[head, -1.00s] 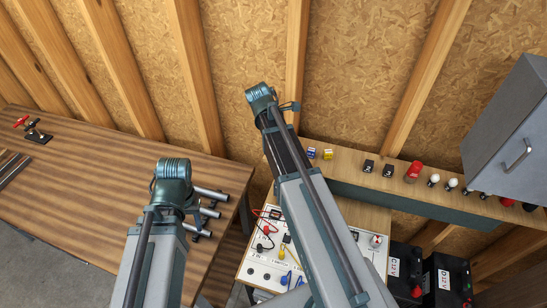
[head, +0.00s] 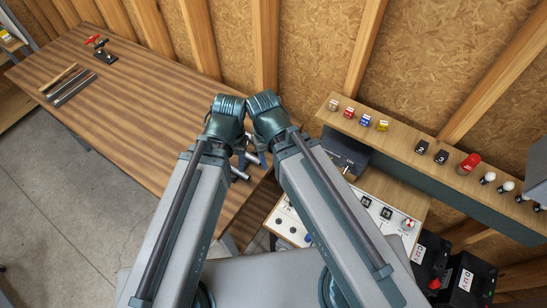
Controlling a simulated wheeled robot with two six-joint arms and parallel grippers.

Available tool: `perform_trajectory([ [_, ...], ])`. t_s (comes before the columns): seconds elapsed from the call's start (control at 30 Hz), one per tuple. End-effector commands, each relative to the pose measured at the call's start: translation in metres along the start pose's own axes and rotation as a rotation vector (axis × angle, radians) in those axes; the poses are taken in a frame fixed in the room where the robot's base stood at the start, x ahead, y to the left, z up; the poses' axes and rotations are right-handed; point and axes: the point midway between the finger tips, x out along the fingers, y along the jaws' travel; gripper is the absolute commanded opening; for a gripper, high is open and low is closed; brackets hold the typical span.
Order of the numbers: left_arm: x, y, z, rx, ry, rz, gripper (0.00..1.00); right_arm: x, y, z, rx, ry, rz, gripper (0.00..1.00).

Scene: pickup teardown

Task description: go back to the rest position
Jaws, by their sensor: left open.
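My left gripper (head: 244,166) shows partly between my two forearms, below my left wrist, over the right end of the wooden bench. It is open, and I see nothing between its fingers. My left arm reaches up from the bottom, and its wrist is beside my right wrist near the middle of the head view. My right gripper is hidden behind the arms, so I cannot see its jaws.
The wooden bench (head: 130,115) holds a red-handled tool (head: 101,48) and several bars (head: 70,87). A shelf (head: 400,135) carries small coloured blocks, black blocks, a red cylinder (head: 469,164) and bulbs. A white panel (head: 378,215) and black batteries (head: 465,280) are at lower right.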

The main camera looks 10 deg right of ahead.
Motion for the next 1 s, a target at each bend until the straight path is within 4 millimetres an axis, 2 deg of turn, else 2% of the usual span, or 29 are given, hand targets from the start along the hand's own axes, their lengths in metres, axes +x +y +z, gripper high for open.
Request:
perform_trajectory([
  [0.27,0.004,0.000,0.000,0.000,0.000,0.000,0.50,0.004,0.000,-0.001,-0.001,0.000,0.001,0.56],
  [0.37,0.016,0.001,-0.001,0.002,0.000,0.000,0.50,0.016,-0.001,-0.002,-0.003,0.000,0.001,0.56],
  [0.47,0.035,0.003,-0.002,0.005,0.001,-0.001,0.50,0.035,-0.002,-0.003,-0.006,0.000,0.002,0.56],
  [0.57,0.062,0.005,-0.004,0.009,0.001,-0.001,0.50,0.062,-0.004,-0.005,-0.010,0.001,0.003,0.56],
  [1.0,0.208,0.018,-0.013,0.035,0.004,-0.005,0.50,0.208,-0.017,-0.014,-0.037,0.004,0.007,0.56],
])
